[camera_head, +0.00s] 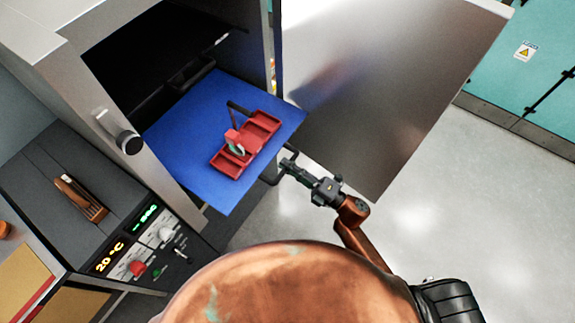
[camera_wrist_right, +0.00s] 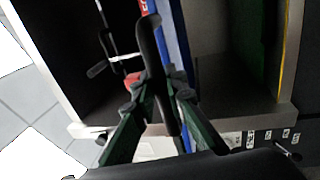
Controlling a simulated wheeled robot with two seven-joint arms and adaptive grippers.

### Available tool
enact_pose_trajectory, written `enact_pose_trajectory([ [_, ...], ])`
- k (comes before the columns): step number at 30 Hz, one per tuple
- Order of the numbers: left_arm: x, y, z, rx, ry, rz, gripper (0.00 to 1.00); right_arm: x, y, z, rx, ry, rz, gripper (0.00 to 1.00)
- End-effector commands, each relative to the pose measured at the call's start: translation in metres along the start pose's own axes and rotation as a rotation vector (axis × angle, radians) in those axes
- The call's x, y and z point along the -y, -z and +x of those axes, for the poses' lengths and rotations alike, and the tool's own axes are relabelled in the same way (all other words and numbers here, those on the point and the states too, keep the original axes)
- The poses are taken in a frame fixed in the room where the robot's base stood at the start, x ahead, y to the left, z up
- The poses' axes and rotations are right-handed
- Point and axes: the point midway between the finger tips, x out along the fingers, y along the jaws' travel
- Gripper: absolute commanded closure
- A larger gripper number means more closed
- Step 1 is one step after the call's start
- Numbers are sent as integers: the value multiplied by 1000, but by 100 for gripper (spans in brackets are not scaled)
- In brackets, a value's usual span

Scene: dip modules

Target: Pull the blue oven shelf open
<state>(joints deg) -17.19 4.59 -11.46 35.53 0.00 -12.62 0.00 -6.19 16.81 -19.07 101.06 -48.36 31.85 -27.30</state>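The blue oven shelf (camera_head: 178,142) sticks partly out of the oven's dark opening in the head view. A red tray (camera_head: 232,166) with compartments lies on it, holding a small red and pale item. A black handle (camera_head: 270,181) sits at the shelf's front edge. My right gripper (camera_head: 288,163) is at this handle. In the right wrist view the blue shelf (camera_wrist_right: 181,45) is seen edge-on, and my gripper's green fingers (camera_wrist_right: 160,92) close from both sides on the dark handle bar (camera_wrist_right: 150,50). My left gripper is not in view.
The open metal oven door (camera_head: 385,90) stands to the right of the shelf. A control box (camera_head: 130,255) with green and yellow displays is at lower left, with a brown object (camera_head: 80,198) on top. Grey floor (camera_head: 460,200) is clear at right.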

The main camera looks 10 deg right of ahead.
Motion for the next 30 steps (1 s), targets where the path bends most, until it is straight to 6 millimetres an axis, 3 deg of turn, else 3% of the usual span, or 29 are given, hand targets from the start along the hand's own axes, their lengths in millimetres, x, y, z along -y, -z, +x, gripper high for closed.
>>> enact_pose_trajectory([
  [7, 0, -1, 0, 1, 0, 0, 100, 0, -1, 0, 2, 1, 0, 71],
  [17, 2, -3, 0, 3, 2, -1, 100, 0, -1, -4, 2, 1, 0, 71],
  [23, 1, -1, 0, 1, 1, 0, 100, 1, 0, -33, 3, 4, 1, 71],
  [30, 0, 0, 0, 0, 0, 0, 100, 1, -1, -83, 3, 4, 1, 71],
])
